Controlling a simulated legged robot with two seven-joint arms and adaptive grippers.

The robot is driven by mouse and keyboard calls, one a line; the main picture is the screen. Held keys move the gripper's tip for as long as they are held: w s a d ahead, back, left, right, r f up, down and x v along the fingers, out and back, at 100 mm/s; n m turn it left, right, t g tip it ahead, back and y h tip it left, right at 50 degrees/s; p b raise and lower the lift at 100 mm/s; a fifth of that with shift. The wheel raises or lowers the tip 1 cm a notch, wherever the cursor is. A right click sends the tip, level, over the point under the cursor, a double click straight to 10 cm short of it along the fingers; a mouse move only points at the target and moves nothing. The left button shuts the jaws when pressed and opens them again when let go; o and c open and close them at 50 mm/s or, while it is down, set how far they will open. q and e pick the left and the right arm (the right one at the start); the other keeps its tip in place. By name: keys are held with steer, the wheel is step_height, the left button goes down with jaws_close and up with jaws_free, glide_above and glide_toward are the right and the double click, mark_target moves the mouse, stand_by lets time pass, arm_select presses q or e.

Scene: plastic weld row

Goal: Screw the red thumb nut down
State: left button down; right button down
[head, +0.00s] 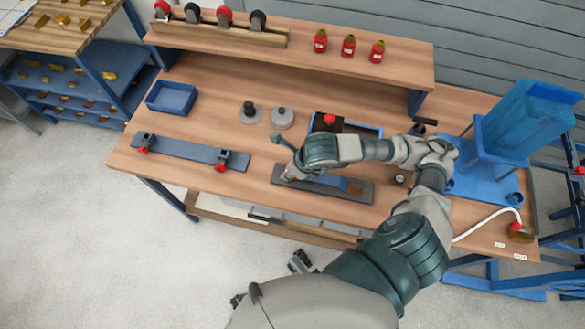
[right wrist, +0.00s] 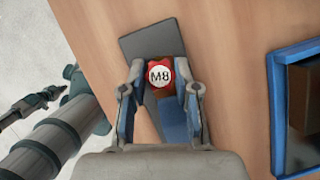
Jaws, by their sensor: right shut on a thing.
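The red thumb nut (right wrist: 152,66), with a white disc marked M8 on top, sits between the fingers of my right gripper (right wrist: 160,80) in the right wrist view. The gripper is shut on it. Below it is a grey plate (right wrist: 150,38) with a blue strip (right wrist: 174,118). In the head view my right gripper (head: 287,176) is over the left end of the grey plate (head: 361,197), hiding the nut. My left gripper (head: 300,262) is partly visible in front of the bench; its fingers are too unclear to read.
A blue-edged tray (head: 375,131) lies just behind the plate. To the left are a blue bar with red-knobbed clamps (head: 188,152) and an empty blue bin (head: 171,97). A blue machine (head: 520,118) stands at right. Red bottles (head: 348,47) stand on the shelf.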

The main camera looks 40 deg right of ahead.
steer(key=shift+a+r+m+p, duration=0.15)
steer(key=shift+r+m+p, duration=0.25)
steer(key=shift+m, duration=0.3)
steer(key=shift+a+f+m+h+p, duration=0.15)
steer(key=shift+m+h+p, duration=0.15)
steer(key=shift+m+h, duration=0.45)
steer(key=m, duration=0.2)
steer(key=m+h, duration=0.1)
steer(key=shift+f+m, duration=0.25)
steer(key=shift+m, duration=0.1)
steer(key=c, duration=0.9)
jaws_free()
steer(key=shift+s, duration=0.1)
arm_select(q)
steer(key=shift+w+a+r, duration=0.25)
steer(key=shift+w+r, duration=0.9)
steer(key=shift+r, duration=0.1)
